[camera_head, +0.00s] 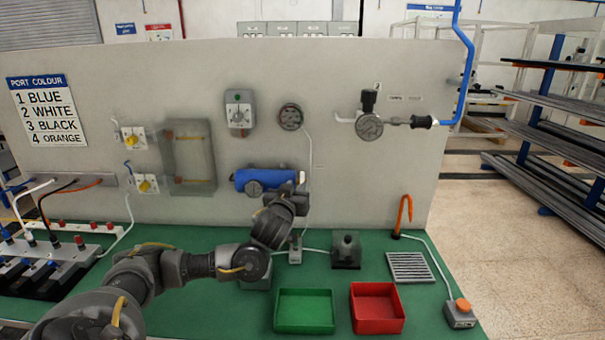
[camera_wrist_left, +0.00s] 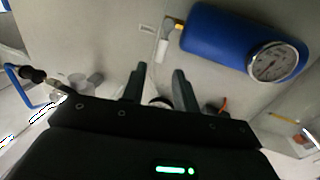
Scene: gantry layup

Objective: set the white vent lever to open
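The blue tank (camera_head: 265,179) with its round gauge (camera_head: 255,189) is mounted on the grey panel. In the left wrist view the tank (camera_wrist_left: 212,38) is at the upper right with the gauge (camera_wrist_left: 274,62). A small white piece, apparently the vent lever (camera_wrist_left: 161,50), hangs by a yellow fitting (camera_wrist_left: 173,28) at the tank's end. My left gripper (camera_head: 298,185) is in front of the tank's right end in the head view and hides that end. In the wrist view its two fingers (camera_wrist_left: 158,80) are apart, with nothing held between them. The right gripper is not visible.
A round dial (camera_head: 290,117) and a gauge with a valve (camera_head: 369,127) are on the panel. A green tray (camera_head: 304,292), a red tray (camera_head: 377,290) and a dark block (camera_head: 346,250) stand on the green bench. A thin hose runs down beside my left gripper.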

